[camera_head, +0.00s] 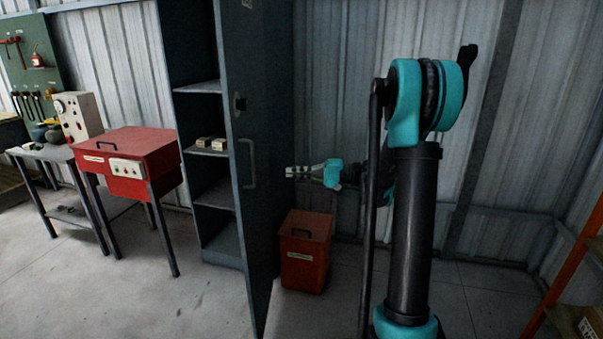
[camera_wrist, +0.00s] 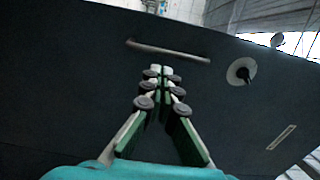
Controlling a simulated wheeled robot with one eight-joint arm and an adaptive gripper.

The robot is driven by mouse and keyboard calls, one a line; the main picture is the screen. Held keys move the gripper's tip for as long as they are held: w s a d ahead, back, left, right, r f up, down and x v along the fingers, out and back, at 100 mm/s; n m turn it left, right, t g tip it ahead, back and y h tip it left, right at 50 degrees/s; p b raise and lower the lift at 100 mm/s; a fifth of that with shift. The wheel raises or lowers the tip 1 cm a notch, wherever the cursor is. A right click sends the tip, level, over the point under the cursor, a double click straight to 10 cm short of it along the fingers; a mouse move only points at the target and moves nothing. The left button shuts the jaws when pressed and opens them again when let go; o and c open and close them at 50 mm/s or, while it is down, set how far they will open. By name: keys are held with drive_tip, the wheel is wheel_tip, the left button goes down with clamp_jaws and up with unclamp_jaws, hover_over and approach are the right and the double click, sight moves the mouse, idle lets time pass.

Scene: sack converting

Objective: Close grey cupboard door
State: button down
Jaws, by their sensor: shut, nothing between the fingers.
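The grey cupboard (camera_head: 190,45) stands against the back wall, its front open and its shelves showing. Its tall grey door (camera_head: 262,100) stands swung out toward the camera. The door's face, with a bar handle (camera_head: 248,163) and a lock, is turned toward my gripper. My gripper (camera_head: 289,171) is to the right of the door, shut and empty, its fingers pointing at that face. In the wrist view the door (camera_wrist: 70,90) fills most of the picture. The handle (camera_wrist: 168,50) lies just beyond the fingertips (camera_wrist: 160,72); I cannot tell whether they touch the door.
A red bin (camera_head: 306,250) stands on the floor below my gripper. Small boxes (camera_head: 211,144) lie on a cupboard shelf. A red cabinet on legs (camera_head: 130,160) and a workbench (camera_head: 55,153) are at the left. An orange rack (camera_head: 570,265) is at the right edge.

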drive_tip(key=w+a, duration=0.1)
drive_tip(key=a, duration=0.8)
drive_tip(key=shift+a, duration=0.15)
